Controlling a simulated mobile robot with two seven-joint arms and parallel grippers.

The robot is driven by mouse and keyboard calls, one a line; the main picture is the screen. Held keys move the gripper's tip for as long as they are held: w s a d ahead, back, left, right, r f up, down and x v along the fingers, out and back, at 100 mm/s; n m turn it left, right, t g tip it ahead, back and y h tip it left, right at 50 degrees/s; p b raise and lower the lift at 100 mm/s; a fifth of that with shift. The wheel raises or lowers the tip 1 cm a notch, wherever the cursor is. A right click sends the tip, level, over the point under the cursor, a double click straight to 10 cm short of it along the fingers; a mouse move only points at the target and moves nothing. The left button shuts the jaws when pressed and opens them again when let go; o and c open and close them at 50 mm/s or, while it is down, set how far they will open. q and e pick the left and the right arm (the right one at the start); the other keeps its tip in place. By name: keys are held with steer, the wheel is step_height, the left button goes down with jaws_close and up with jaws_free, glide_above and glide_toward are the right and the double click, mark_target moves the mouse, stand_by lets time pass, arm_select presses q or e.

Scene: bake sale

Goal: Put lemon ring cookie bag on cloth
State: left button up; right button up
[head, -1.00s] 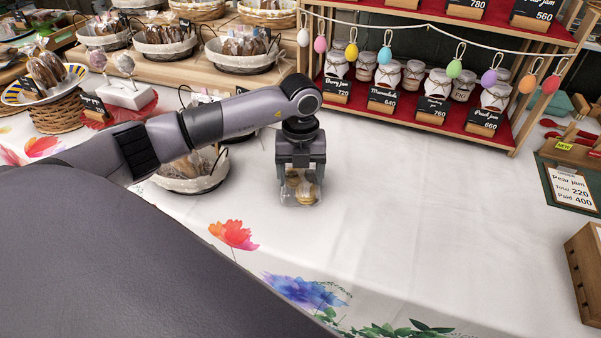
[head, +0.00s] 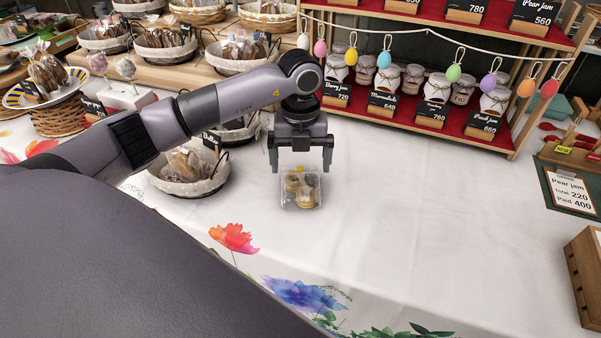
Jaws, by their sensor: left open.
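The lemon ring cookie bag (head: 302,190) is a clear bag with pale round cookies inside. It lies on the white cloth (head: 400,225) in the middle of the head view. My left gripper (head: 301,168) is open and empty just above and behind the bag, with its fingers pointing down and spread wider than the bag. The fingers look apart from it. My right gripper is not in view.
A wicker basket (head: 215,187) with bagged goods stands left of the bag. A red-lined shelf (head: 385,106) with jam jars and hanging eggs stands behind. A wooden box (head: 583,270) is at the right edge. The cloth's middle right is clear.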

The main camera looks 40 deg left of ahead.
mark_target(300, 183)
arm_select(q)
step_height(300, 183, up, 7)
stand_by(0.3)
stand_by(0.5)
